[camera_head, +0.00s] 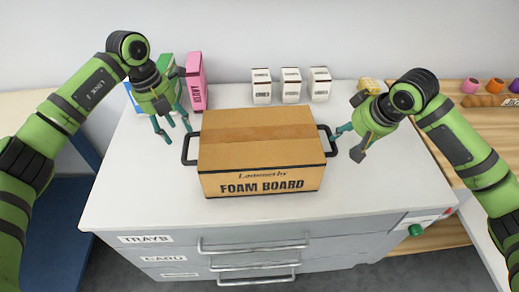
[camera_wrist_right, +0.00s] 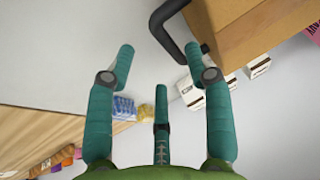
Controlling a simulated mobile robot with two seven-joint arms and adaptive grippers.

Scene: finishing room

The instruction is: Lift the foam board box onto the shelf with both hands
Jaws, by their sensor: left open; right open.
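The foam board box (camera_head: 260,155), brown cardboard with "FOAM BOARD" on its front, sits on the white top of a drawer cabinet (camera_head: 380,185). It has a dark handle on its left (camera_head: 187,150) and right (camera_head: 330,140) sides. My left gripper (camera_head: 174,124) is open just beyond the left handle, with its fingers pointing down. My right gripper (camera_head: 347,143) is open beside the right handle. In the right wrist view, the right handle (camera_wrist_right: 172,28) lies ahead of the open fingers (camera_wrist_right: 160,52), towards the right finger, and is not gripped. I cannot tell which surface is the shelf.
Three small white boxes (camera_head: 290,86) stand behind the box. A pink box (camera_head: 196,80) and a green box (camera_head: 166,66) stand at the back left, near my left arm. A wooden surface (camera_head: 460,117) with colored cups is at right. The cabinet top's front is clear.

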